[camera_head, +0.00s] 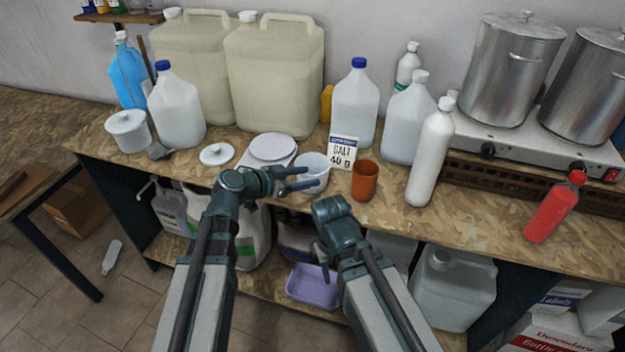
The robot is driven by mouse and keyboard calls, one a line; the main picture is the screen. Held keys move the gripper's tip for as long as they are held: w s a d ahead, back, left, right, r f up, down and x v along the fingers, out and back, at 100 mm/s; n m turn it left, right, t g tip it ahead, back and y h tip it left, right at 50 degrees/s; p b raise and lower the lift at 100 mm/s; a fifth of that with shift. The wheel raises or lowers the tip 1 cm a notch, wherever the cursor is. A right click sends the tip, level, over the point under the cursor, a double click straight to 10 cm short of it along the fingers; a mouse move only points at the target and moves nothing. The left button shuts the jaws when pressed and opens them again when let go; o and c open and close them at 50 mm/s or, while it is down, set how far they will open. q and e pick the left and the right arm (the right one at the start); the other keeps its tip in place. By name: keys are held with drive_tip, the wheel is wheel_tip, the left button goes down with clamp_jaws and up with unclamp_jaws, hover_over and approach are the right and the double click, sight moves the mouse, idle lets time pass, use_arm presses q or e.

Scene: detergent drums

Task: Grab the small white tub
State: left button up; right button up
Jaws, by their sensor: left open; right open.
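The small white tub (317,164) stands without a lid on the wooden worktop, in front of the salt box. My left gripper (300,178) is open, with its fingers pointing right at the tub's left side. The fingers overlap the tub's left part in the picture; I cannot tell whether they touch it. My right gripper (333,209) is at the worktop's front edge, just below the tub in the picture. It is open and empty, and its fingertips are mostly hidden behind its own body.
A salt box (343,151) and an orange-brown cup (364,181) stand close to the tub. A scale (272,148) and a white lid (217,154) lie to its left.

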sight(327, 172)
use_arm(q)
drive_tip(key=shift+x, duration=0.85)
drive_tip(key=shift+d+f, duration=0.1)
drive_tip(key=x, duration=0.1)
drive_tip(key=b+x, duration=0.1)
drive_tip(key=x, duration=0.1)
drive_tip(key=b+x, duration=0.1)
drive_tip(key=shift+w+f, duration=0.2)
drive_tip(key=shift+w, duration=0.25)
drive_tip(key=shift+w+d, duration=0.15)
drive_tip(key=shift+w, duration=0.05)
drive_tip(key=shift+c, duration=0.3)
drive_tip(key=shift+s, duration=0.1)
clamp_jaws()
